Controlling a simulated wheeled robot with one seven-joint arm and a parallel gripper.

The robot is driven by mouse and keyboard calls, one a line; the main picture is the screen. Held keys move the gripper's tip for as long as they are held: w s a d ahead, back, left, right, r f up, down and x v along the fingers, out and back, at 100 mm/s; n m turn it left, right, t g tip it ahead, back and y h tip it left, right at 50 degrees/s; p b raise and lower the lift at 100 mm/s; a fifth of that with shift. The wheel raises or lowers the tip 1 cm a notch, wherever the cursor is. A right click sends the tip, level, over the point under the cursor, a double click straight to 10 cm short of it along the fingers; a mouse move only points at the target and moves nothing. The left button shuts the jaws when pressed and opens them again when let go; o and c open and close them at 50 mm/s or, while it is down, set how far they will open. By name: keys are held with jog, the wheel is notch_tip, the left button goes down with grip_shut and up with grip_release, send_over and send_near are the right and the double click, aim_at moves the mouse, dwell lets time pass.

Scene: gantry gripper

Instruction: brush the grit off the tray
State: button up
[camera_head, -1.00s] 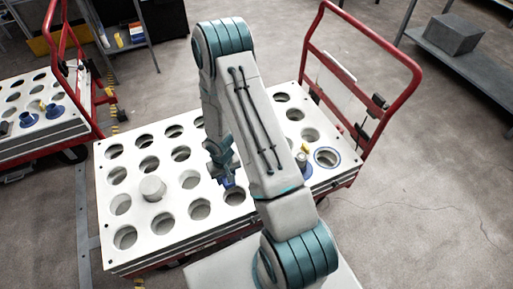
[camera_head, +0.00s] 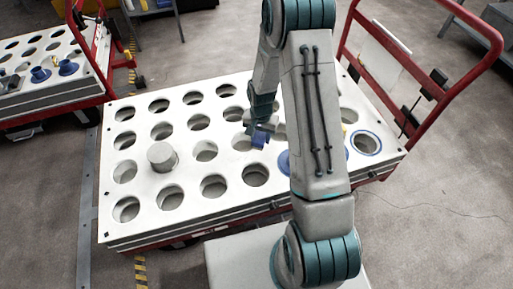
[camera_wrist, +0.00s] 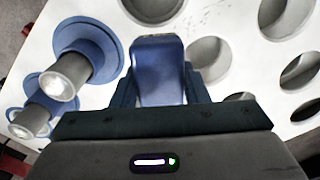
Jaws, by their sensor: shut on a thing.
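The tray is a white board (camera_head: 142,192) with rows of round holes, on a red-framed cart. My gripper (camera_head: 260,130) is above its middle, shut on a smooth blue tool (camera_head: 259,140). In the wrist view the blue tool (camera_wrist: 158,72) stands upright between the jaws; no bristles show, so I cannot tell if it is a brush. Small dark specks, like grit (camera_wrist: 205,14), lie on the white surface beyond the tool, between holes. I cannot tell if the tool touches the tray.
A grey cylinder (camera_head: 162,157) stands at the tray's left. Blue-flanged parts with metal stems (camera_wrist: 88,52) are close left of the tool in the wrist view. A red cart handle (camera_head: 459,82) rises at right. Another holed cart (camera_head: 40,88) is at far left.

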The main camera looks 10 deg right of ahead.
aim_at(257, 137)
jog(key=shift+w+a+f+m+b, duration=0.3)
jog(key=shift+f+m+b, duration=0.25)
jog(key=shift+b, duration=0.5)
jog(key=shift+w+a+f+m+b, duration=0.2)
jog(key=shift+w+f+m+b, duration=0.2)
jog(key=shift+f+b, duration=0.45)
jog(key=shift+r, duration=0.15)
